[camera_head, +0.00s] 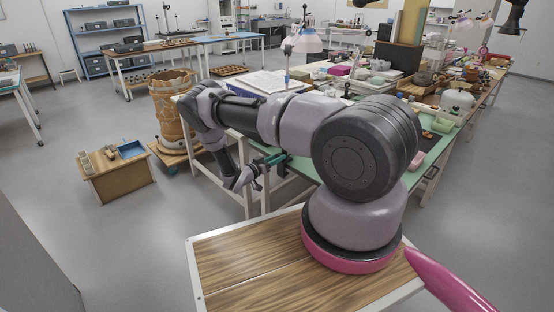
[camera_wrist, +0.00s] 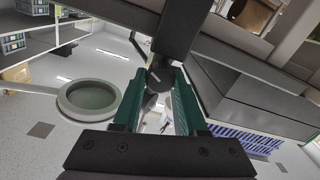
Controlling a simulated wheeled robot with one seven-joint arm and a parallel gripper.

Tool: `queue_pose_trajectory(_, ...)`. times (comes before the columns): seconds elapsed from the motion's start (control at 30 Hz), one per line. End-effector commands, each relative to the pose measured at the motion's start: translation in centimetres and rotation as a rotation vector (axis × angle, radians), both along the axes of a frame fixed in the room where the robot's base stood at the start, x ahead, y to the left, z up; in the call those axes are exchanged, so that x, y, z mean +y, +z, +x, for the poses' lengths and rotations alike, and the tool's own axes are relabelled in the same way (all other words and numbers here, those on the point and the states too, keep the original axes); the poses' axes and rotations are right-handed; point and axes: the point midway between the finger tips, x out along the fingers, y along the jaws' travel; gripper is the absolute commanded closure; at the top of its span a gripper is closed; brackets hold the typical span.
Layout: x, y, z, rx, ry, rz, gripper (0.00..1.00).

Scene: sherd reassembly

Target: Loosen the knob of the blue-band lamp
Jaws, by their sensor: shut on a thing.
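My gripper (camera_head: 274,158) is low beside the near edge of the green-topped table, its green fingers partly hidden by my arm in the head view. In the wrist view my gripper (camera_wrist: 159,95) has its two green fingers closed around a small dark knob (camera_wrist: 160,76), which sits at the end of a dark bar. The knob does not show clearly in the head view. A lamp (camera_head: 304,43) with a pale shade stands at the table's back, and a blue part (camera_head: 287,64) shows on its stem. I cannot tell from these frames whether the knob joins this lamp.
The green table (camera_head: 435,150) is crowded with trays, boxes and tools. A grey round rim (camera_wrist: 88,97) is left of the fingers in the wrist view. Open floor lies at left.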

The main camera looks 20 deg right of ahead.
Motion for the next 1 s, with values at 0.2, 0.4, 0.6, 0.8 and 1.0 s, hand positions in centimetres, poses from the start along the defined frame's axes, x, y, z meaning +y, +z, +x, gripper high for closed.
queue_pose_trajectory(0.2, 0.13, 0.0, 0.07, 0.107, 0.002, -0.039, 1.0)
queue_pose_trajectory(0.4, 0.15, -0.01, 0.11, 0.164, 0.002, -0.059, 1.0)
queue_pose_trajectory(0.6, 0.17, -0.03, 0.1, 0.181, 0.002, -0.065, 1.0)
queue_pose_trajectory(0.8, 0.18, -0.03, 0.1, 0.18, 0.003, -0.064, 1.0)
queue_pose_trajectory(1.0, 0.17, -0.03, 0.1, 0.18, 0.002, -0.064, 0.28)
